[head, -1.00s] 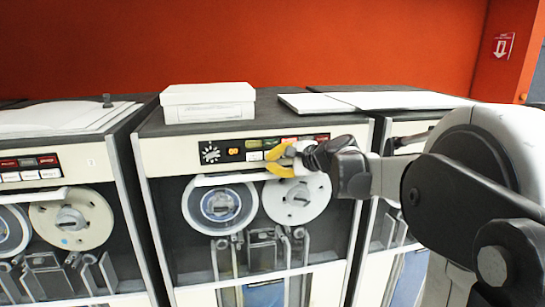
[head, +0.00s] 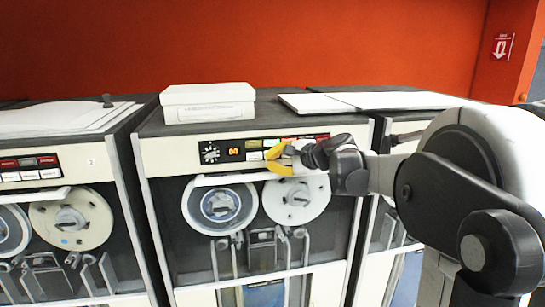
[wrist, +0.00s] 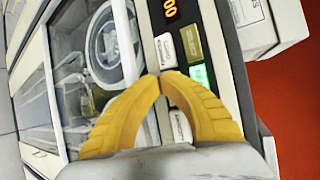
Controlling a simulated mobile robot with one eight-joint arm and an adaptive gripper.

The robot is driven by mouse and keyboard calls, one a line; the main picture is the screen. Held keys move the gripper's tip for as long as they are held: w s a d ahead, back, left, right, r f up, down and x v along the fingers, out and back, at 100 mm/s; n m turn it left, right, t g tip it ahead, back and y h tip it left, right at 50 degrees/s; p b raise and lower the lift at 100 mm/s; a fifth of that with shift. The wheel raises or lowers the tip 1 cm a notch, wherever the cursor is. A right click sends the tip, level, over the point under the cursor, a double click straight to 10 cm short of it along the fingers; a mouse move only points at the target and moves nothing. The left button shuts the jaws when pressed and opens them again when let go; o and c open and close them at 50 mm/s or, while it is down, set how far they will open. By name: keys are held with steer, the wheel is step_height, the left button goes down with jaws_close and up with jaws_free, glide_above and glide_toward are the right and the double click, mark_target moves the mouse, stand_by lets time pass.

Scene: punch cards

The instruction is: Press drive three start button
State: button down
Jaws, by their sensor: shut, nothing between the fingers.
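The middle tape drive has a black control panel (head: 222,152) with a small orange-lit display (head: 235,151). Its buttons stand in two rows. In the wrist view I see a white button (wrist: 165,50), an olive button (wrist: 192,48), a green-lit button (wrist: 199,75) and another white button (wrist: 180,126). My gripper (head: 268,159) has yellow fingers and is shut and empty, its tips in front of the button rows. In the wrist view the tips (wrist: 160,77) meet beside the lower row and hide part of it. I cannot tell if they touch a button.
A left drive (head: 90,162) bears a small label that may read 3. A white box (head: 208,103) and flat white panels (head: 370,100) lie on the drive tops. Tape reels (head: 219,203) and a white bar (head: 230,178) sit just below the panel.

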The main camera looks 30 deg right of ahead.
steer(key=shift+s+a, duration=0.25)
steer(key=shift+s, duration=0.75)
steer(key=s, duration=0.2)
steer(key=s+a, duration=0.1)
steer(key=s, duration=0.1)
steer(key=shift+s+a, duration=0.2)
steer(key=shift+s, duration=0.2)
stand_by(0.4)
